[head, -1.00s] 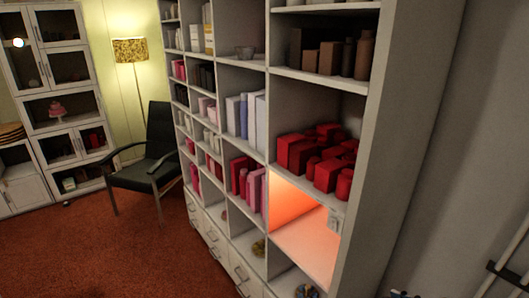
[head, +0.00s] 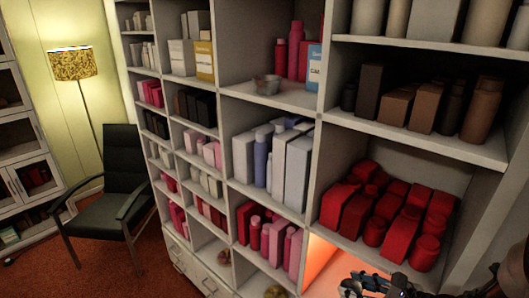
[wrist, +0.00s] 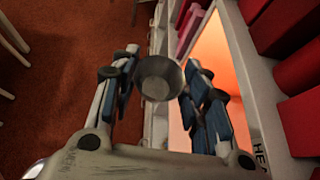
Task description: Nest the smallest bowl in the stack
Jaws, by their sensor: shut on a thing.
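A small grey metal bowl (wrist: 160,77) is between the two fingers of my gripper (wrist: 161,68) in the wrist view, with its round opening visible. My gripper is shut on it. In the head view, my gripper (head: 360,284) shows only in part at the bottom right edge, in front of the lit compartment, and the held bowl cannot be made out there. A grey bowl or bowl stack (head: 267,84) sits on an upper shelf in the head view, apart from my gripper. I cannot tell how many bowls it holds.
The tall white shelf unit (head: 326,140) is filled with red boxes (head: 385,215), brown boxes (head: 405,103) and pale boxes (head: 290,160). Pink and red bottles (head: 295,50) stand right of the bowl. A dark armchair (head: 115,195) and a lamp (head: 73,65) are at left.

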